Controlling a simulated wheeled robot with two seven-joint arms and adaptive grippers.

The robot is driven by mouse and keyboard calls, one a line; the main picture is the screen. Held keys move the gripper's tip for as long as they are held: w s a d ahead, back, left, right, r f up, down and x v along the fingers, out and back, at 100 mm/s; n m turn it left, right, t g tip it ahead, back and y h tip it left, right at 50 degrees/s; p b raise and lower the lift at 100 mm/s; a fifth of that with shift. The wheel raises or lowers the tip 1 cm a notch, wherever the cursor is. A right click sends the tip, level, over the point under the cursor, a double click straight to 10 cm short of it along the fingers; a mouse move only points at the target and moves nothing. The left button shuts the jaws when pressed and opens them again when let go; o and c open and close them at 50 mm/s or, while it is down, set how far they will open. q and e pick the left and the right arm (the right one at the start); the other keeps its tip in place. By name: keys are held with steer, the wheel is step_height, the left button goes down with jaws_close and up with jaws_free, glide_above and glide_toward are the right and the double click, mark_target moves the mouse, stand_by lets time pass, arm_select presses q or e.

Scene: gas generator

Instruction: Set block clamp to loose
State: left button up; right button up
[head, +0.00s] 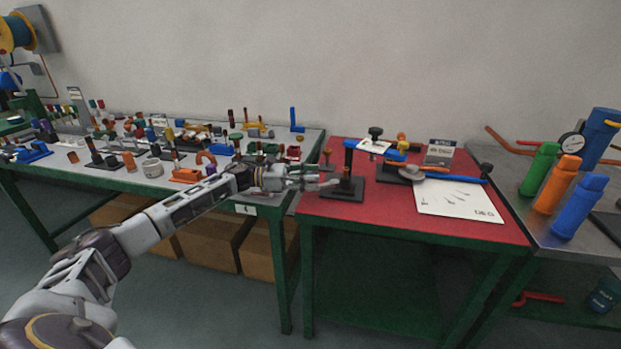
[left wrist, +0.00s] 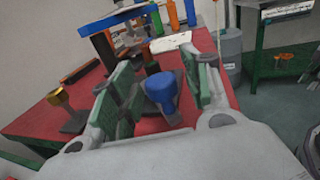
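The brass knob (left wrist: 57,97) shows left of the fingers. The fingers partly hide the fixture. My right gripper is out of view.
A white sheet (head: 455,198) lies on the red table (head: 400,222), near a blue-handled tool and a small sign (head: 440,151). The left table (head: 110,180) is crowded with small fixtures. Green, orange and blue bottles (head: 575,205) stand on the right table.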

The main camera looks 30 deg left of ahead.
arm_select(q)
steer(key=shift+v, duration=6)
